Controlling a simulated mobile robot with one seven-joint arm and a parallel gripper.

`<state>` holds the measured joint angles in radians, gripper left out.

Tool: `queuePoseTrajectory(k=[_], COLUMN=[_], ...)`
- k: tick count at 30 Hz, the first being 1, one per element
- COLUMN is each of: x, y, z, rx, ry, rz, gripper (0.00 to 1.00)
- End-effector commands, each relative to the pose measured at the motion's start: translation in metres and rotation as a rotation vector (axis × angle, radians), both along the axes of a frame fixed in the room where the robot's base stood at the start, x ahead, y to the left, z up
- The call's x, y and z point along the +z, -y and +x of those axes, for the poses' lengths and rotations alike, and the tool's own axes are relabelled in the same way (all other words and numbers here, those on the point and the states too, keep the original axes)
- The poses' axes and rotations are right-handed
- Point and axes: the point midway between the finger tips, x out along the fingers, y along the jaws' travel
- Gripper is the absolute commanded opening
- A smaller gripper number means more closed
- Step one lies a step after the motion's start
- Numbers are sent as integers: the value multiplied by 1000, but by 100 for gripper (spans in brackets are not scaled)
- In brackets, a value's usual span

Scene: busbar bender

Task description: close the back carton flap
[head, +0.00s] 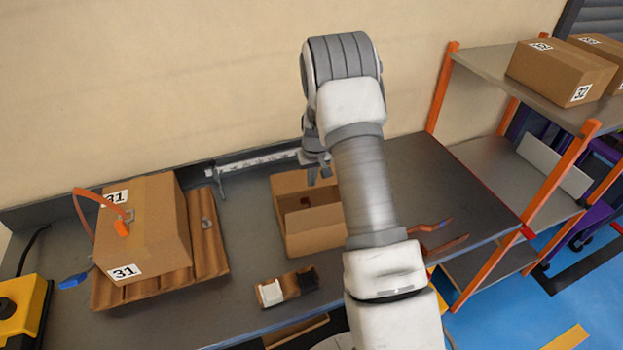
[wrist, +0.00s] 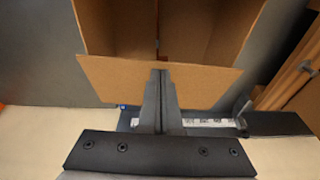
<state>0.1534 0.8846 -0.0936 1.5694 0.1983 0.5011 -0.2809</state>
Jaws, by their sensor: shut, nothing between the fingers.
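The open brown carton (head: 315,242) stands on the bench, its inside partly hidden by my arm in the head view. In the wrist view I look down into the carton (wrist: 112,28), and its back flap (wrist: 105,78) stretches across the near side, toward the wall, and is not folded over the opening. My gripper (wrist: 160,74) is shut and empty, its fingertips overlapping the middle of this flap. I cannot tell whether they touch it. In the head view my gripper (head: 314,180) is at the carton's back edge.
A small tray with white and black blocks (head: 285,288) lies in front of the open carton. Red-handled pliers (head: 440,245) lie right of my arm. The wall is close behind.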

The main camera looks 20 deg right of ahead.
Motion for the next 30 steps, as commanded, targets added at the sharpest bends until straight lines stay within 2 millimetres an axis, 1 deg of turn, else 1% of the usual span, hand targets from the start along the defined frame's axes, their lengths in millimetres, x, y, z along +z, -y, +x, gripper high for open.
queuePoseTrajectory(k=[1, 7, 10, 24, 30], x=[-7, -21, -25, -24, -17], y=[0, 0, -1, -1, -1], z=[-1, -7, -8, -10, -10], rx=[0, -1, 0, 0, 0], ry=[0, 0, 0, -4, -4], rz=[0, 0, 0, 1, 1], gripper=[0, 0, 0, 0, 0])
